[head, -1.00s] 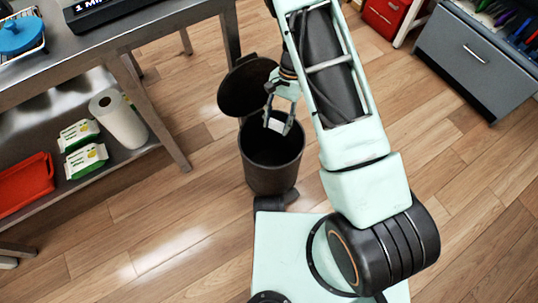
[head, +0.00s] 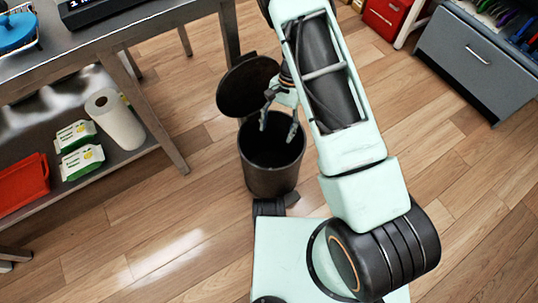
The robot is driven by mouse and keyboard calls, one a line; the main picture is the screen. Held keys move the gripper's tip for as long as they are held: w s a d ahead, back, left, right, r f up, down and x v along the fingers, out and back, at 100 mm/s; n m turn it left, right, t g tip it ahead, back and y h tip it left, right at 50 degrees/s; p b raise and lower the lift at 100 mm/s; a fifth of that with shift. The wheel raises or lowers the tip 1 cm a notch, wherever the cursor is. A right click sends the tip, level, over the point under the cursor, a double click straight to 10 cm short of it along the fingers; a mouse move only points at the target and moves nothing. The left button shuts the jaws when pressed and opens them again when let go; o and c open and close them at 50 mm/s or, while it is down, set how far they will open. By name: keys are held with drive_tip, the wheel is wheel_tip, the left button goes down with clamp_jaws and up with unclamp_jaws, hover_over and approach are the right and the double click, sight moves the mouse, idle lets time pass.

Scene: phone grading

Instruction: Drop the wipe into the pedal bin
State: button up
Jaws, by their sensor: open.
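The black pedal bin (head: 270,183) stands on the floor with its round lid (head: 246,86) raised at the back. My gripper (head: 277,133) points down at the bin's mouth. Its two fingers are spread apart with nothing seen between them. The wipe is not visible in the head view. The inside of the bin is too dark to make out what lies in it.
A metal bench (head: 160,148) stands at left; its lower shelf holds a paper roll (head: 114,120), green-and-white packs (head: 81,161) and a red tray (head: 22,186). A grey drawer cabinet (head: 470,66) stands at upper right.

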drive_tip(key=shift+r, duration=0.1)
drive_tip(key=v, duration=1.1)
drive_tip(key=shift+w+r, duration=0.2)
drive_tip(key=shift+r, duration=0.15)
drive_tip(key=shift+r, duration=0.1)
